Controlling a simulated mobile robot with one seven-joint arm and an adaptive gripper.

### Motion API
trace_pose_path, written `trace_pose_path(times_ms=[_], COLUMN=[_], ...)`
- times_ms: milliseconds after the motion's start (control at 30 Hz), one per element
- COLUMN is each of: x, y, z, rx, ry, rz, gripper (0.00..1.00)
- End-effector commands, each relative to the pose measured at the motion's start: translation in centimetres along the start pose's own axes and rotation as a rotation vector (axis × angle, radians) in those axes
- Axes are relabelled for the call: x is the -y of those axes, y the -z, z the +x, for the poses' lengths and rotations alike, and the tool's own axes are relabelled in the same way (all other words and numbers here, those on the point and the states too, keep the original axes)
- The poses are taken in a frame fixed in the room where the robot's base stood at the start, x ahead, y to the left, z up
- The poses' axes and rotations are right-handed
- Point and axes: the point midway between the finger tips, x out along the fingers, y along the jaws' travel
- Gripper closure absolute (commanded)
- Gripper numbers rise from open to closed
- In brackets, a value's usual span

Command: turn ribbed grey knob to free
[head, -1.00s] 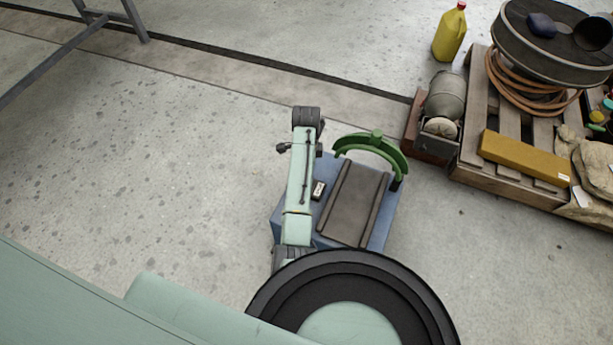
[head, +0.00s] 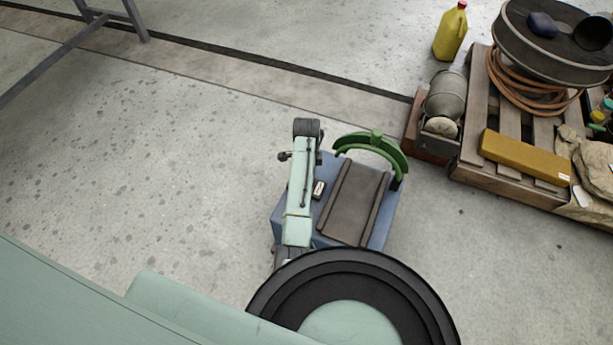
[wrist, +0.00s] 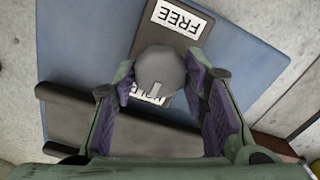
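The grey knob (wrist: 160,72) sits on a dark plate on a blue housing (wrist: 85,50) in the wrist view. A pale pointer mark on it faces the lower label, which is mostly hidden behind it. A white label reading FREE (wrist: 180,19) appears upside down above the knob. My gripper (wrist: 161,78) has its two purple-padded fingers apart, one on each side of the knob. I cannot tell whether the pads touch it. In the head view the blue housing (head: 388,222) stands under my arm, with a small label (head: 319,190) showing; knob and fingers are hidden there.
The housing carries a brown ribbed panel (head: 352,203) and a green curved guard (head: 372,144).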

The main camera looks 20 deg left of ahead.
Motion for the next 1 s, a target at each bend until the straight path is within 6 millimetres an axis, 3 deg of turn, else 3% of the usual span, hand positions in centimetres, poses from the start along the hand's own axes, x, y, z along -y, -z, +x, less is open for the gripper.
trace_pose_path(times_ms=[400,733,1000], x=[-0.01,-0.03,-0.04], y=[0.00,0.06,0.11], z=[-0.01,-0.15,-0.29], rx=[0.000,0.000,0.000], ry=[0.000,-0.002,-0.003], rz=[0.000,-0.053,-0.234], gripper=[0.89,0.89,0.89])
